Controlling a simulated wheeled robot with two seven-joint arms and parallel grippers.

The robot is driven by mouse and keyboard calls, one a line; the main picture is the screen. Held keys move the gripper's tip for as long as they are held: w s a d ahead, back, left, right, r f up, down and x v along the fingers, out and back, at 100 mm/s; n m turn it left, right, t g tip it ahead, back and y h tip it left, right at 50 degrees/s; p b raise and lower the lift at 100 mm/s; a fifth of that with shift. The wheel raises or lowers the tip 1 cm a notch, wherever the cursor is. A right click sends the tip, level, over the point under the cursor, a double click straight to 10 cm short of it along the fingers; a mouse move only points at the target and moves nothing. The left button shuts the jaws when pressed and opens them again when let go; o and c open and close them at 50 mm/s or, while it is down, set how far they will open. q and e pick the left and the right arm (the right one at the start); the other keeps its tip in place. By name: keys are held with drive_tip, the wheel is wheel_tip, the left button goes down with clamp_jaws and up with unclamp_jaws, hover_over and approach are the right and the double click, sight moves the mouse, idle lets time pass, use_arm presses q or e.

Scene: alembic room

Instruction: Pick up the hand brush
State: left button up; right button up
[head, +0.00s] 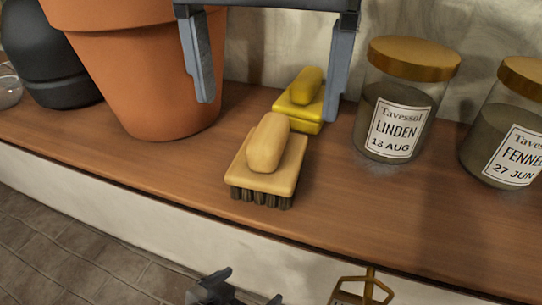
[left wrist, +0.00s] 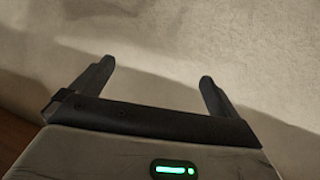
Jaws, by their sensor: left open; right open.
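The hand brush (head: 282,178) lies on the wooden shelf (head: 150,165), bristles down, near the front edge. It has a pale wooden block, a rounded tan grip on top and dark bristles. My right gripper (head: 267,108) is open and empty, its fingers pointing down from the top of the head view. The fingers are wider apart than the brush and appear above and behind it in the picture. My left gripper (head: 246,287) is open and empty, low in front of the shelf. The left wrist view shows its spread fingers (left wrist: 157,72) against a plain wall.
A yellow block with a rounded grip (head: 300,105) sits just behind the brush. A terracotta pot (head: 145,75) and a black vessel (head: 55,60) stand left. The LINDEN jar (head: 395,120) and FENNEL jar (head: 508,145) stand right. A brass-coloured frame (head: 362,290) hangs below the shelf edge.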

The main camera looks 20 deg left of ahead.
sight(268, 129)
wheel_tip(268, 129, down, 3)
drive_tip(key=shift+f, duration=0.1)
drive_tip(key=shift+w+f, duration=0.25)
drive_tip(key=shift+f, duration=1.05)
drive_tip(key=shift+w+f, duration=0.2)
drive_tip(key=shift+f, duration=1.1)
drive_tip(key=c, duration=1.1)
